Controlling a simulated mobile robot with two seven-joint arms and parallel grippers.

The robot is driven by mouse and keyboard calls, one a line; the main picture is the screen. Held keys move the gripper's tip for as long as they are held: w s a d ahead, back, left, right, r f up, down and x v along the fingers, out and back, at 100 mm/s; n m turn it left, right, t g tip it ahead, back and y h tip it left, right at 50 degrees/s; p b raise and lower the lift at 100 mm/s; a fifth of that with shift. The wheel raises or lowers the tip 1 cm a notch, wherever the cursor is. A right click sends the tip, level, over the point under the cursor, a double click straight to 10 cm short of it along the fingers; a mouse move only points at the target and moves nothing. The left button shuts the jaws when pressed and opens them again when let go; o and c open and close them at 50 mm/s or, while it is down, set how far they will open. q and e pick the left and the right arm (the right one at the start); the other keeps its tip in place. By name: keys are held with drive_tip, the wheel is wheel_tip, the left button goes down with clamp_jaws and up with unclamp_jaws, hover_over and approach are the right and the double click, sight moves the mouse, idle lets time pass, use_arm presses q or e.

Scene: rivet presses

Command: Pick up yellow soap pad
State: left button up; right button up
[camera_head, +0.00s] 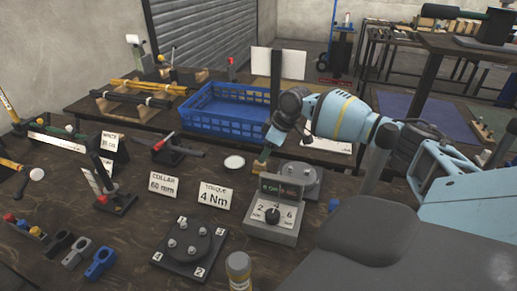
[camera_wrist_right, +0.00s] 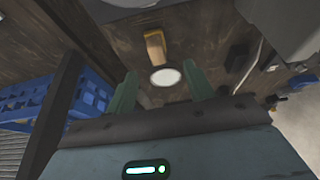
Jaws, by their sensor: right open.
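The yellow soap pad (camera_head: 258,167) is a small tan block with a yellow edge. It lies on the dark wooden table, just left of the grey dial box. In the right wrist view the pad (camera_wrist_right: 155,46) shows beyond the fingertips, near the top middle. My right gripper (camera_head: 267,151) points down just above the pad and partly hides it in the head view. In the right wrist view its two greenish fingers (camera_wrist_right: 162,72) are apart, with nothing held between them. My left gripper is not in view.
A white disc (camera_head: 234,162) lies left of the pad. The dial box (camera_head: 273,222) and a grey round fixture (camera_head: 303,178) stand close on the right. A "TORQUE 4 Nm" sign (camera_head: 214,197) stands in front. A blue crate (camera_head: 222,125) sits behind.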

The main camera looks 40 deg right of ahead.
drive_tip(key=shift+d+x, duration=0.1)
drive_tip(key=shift+x, duration=1.75)
drive_tip(key=shift+d+x, duration=0.15)
drive_tip(key=shift+x, duration=1.7)
drive_tip(key=c, duration=1.1)
drive_tip(key=shift+r, duration=0.1)
wheel_tip(320, 180, up, 10)
drive_tip(key=shift+f, duration=0.1)
